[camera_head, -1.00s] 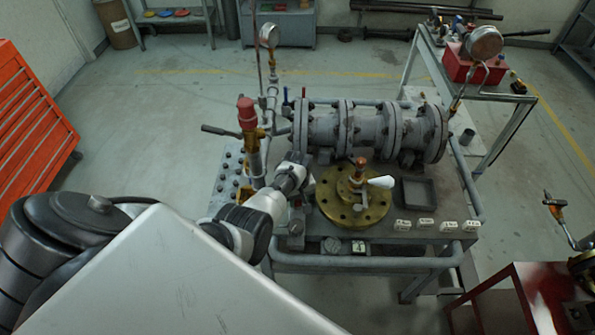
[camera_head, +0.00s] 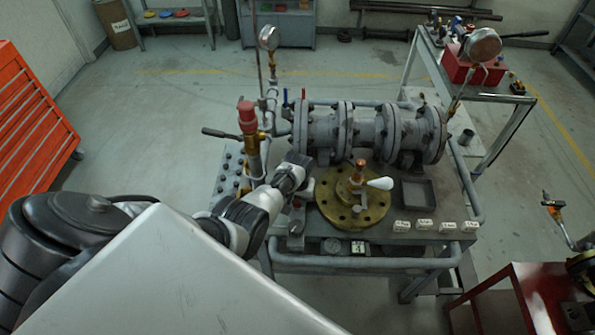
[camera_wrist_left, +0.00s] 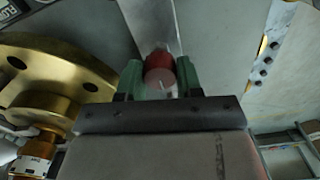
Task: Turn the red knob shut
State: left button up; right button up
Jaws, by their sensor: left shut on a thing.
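The red knob (camera_wrist_left: 160,76) shows in the left wrist view as a small red cylinder with a pale mark on its round end face. The green fingers of my left gripper (camera_wrist_left: 159,80) are shut on it from both sides. In the head view my left arm reaches from the lower left to the bench, left of the brass flange (camera_head: 340,213). There the knob and fingertips are hard to make out behind the wrist. The brass flange also shows at the left of the left wrist view (camera_wrist_left: 70,65). My right gripper is not in view.
A grey flanged pipe body (camera_head: 330,130) lies across the bench back. A red-capped brass fitting (camera_head: 247,118) stands left of my wrist. A white-handled lever (camera_head: 380,183) sits above the flange. A black tray (camera_head: 418,193) and several white labels lie to the right.

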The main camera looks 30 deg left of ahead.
pick_arm(q)
jog(key=shift+r, duration=0.1)
jog(key=o, duration=0.9)
notch_tip(320, 180, up, 11)
jog(key=shift+f, duration=0.15)
dwell(0.4)
dwell(0.4)
